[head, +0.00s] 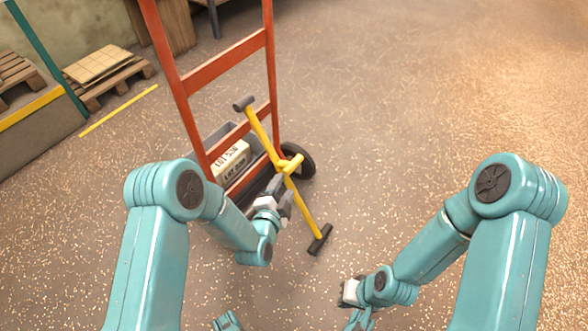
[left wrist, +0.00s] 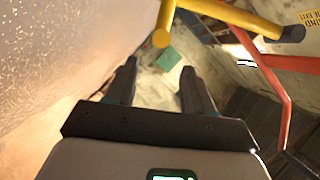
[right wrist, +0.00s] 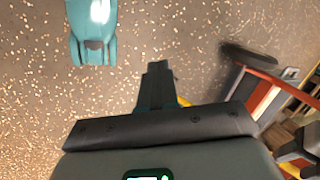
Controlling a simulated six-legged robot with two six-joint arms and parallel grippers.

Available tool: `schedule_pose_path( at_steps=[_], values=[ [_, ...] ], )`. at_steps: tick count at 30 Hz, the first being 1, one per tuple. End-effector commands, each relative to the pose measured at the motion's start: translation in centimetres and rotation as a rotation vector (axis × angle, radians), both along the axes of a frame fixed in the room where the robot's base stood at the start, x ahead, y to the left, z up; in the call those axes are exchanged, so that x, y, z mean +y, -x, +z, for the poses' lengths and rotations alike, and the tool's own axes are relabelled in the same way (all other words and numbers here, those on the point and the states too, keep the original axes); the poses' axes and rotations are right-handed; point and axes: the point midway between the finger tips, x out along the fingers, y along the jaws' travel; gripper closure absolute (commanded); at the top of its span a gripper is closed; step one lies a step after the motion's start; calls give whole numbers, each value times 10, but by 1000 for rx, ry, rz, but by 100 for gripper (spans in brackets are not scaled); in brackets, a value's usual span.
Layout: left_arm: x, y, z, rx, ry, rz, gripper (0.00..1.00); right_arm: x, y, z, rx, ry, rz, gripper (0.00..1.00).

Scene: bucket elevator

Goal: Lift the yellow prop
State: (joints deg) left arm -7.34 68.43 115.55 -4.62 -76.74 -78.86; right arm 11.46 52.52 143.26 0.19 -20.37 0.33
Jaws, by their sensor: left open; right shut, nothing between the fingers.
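The yellow prop (head: 262,132) is a slanted yellow bar with dark ends and a short yellow crosspiece near its middle. It stands tilted in front of the orange hand truck, its lower dark foot on the floor. My left gripper (head: 280,190) is open just below the crosspiece, close to the bar. In the left wrist view the prop (left wrist: 230,14) crosses above the open fingertips, with nothing between the fingers. Contact cannot be told. My right gripper (head: 348,290) is shut and empty, low and right of the prop's foot; its closed fingers (right wrist: 158,78) show in the right wrist view.
The orange hand truck (head: 222,62) stands behind the prop, with a black wheel (head: 298,160) and a grey crate holding a pale labelled block (head: 231,161). Pallets (head: 108,74) lie at the back left, past a yellow floor line (head: 118,110). The floor at right is clear.

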Motion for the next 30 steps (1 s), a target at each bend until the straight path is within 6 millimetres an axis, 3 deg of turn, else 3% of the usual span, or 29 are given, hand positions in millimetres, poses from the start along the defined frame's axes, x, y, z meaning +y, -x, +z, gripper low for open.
schedule_pose_path(
  at_steps=[6,12,18,27,30],
  values=[
    [-14,-51,-16,-3,1,2,47,-3,-9,-23,-27,6,-10,100],
    [-26,-86,-23,-1,2,4,47,-5,-20,-36,-64,12,-14,100],
    [-32,-102,-25,2,1,4,47,-6,-25,-41,-83,16,-15,100],
    [-33,-103,-25,3,1,3,47,-6,-26,-41,-86,16,-16,100],
    [-33,-103,-25,3,1,3,80,-6,-26,-41,-86,16,-16,100]
  ],
)
